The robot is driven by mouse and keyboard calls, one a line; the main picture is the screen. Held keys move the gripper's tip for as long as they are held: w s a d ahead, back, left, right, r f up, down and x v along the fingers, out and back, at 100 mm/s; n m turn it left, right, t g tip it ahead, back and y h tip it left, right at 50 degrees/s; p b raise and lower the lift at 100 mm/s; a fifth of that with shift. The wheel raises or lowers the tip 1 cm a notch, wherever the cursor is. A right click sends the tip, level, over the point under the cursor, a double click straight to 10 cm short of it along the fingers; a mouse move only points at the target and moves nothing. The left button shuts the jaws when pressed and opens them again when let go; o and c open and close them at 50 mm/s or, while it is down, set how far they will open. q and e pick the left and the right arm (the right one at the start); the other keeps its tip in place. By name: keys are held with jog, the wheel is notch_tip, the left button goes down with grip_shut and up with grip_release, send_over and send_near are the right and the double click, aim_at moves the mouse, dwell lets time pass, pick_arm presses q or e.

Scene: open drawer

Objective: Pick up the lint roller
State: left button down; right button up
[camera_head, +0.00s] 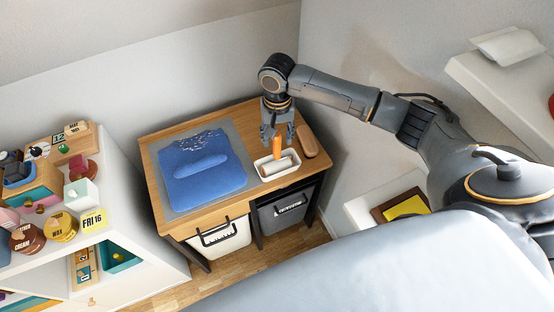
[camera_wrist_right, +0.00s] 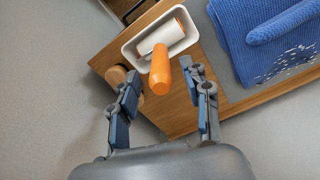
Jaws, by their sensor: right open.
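The lint roller has an orange handle (camera_head: 277,147) and a white roll. It sits in a small white tray (camera_head: 265,173) on the wooden desk. In the right wrist view the orange handle (camera_wrist_right: 160,74) points toward my gripper and the white roll (camera_wrist_right: 161,37) lies in the tray. My right gripper (camera_head: 272,138) is open and empty above the tray. In the right wrist view its two fingers (camera_wrist_right: 165,95) are spread, with the handle's end between them in the picture; I see no contact. My left gripper is not in view.
A blue knitted garment (camera_head: 203,170) lies on a grey mat (camera_head: 169,157) left of the tray. A brown rounded object (camera_head: 307,141) lies right of it. Bins (camera_head: 222,238) stand beneath the desk. A cluttered white shelf (camera_head: 146,255) stands at left, and a wall shelf (camera_head: 490,85) at right.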

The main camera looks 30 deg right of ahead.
aim_at(277, 150)
jog(key=shift+f, duration=0.65)
notch_tip(277, 150, down, 4)
jog(key=shift+f+p, duration=0.2)
jog(key=shift+p, duration=0.1)
jog(key=shift+f, duration=0.25)
jog(key=shift+c, duration=0.4)
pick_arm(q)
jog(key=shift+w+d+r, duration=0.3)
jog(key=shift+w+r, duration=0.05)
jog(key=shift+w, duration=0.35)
pick_arm(e)
grip_shut()
